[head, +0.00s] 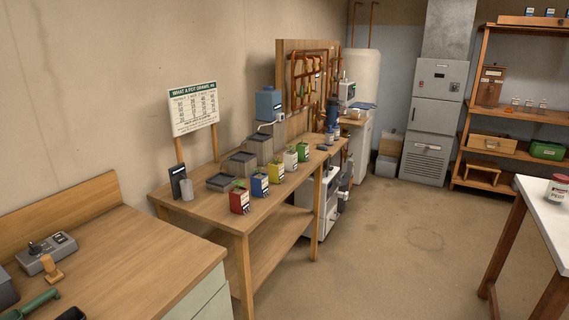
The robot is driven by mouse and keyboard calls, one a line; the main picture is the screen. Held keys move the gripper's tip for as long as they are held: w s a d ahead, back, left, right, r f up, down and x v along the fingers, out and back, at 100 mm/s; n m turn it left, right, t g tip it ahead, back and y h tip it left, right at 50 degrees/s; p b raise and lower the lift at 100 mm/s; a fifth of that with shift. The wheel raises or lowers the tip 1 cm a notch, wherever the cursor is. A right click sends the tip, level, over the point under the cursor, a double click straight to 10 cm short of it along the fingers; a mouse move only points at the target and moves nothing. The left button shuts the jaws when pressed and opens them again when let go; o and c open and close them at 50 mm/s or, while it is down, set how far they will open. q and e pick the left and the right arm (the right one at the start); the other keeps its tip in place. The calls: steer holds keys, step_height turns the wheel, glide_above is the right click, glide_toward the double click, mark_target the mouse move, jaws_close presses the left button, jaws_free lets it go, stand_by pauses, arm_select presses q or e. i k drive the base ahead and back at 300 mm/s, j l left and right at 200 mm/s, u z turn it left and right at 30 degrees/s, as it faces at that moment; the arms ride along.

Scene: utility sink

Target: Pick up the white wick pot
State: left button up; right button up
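The white wick pot (290,159) stands upright on the wooden bench along the left wall, with a small green plant in its top and a dark marking on its front. It is in a row of coloured pots, between the yellow pot (276,173) and the green pot (303,152). The blue pot (260,185) and red pot (240,203) stand nearer in the same row. Neither of my grippers is in view.
Grey stepped trays (241,163) and a blue tank (269,104) stand behind the pots. A sign (194,109) rises at the bench's back. A nearer wooden counter (130,262) is at lower left, a white table (548,205) at right. The floor between is open.

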mark_target(290, 158)
steer(key=i+l+u, duration=0.15)
steer(key=u, duration=1)
steer(key=i+l+u, duration=0.2)
steer(key=l+u, duration=0.15)
steer(key=l, duration=0.2)
steer(key=i+l+u, duration=0.15)
steer(key=l+u, duration=0.15)
steer(key=l, duration=0.25)
steer(key=l+u, duration=0.35)
steer(key=l, duration=0.25)
steer(key=l+u, duration=0.15)
steer(key=l, duration=1.65)
steer(key=l+u, duration=0.1)
steer(key=l, duration=1.75)
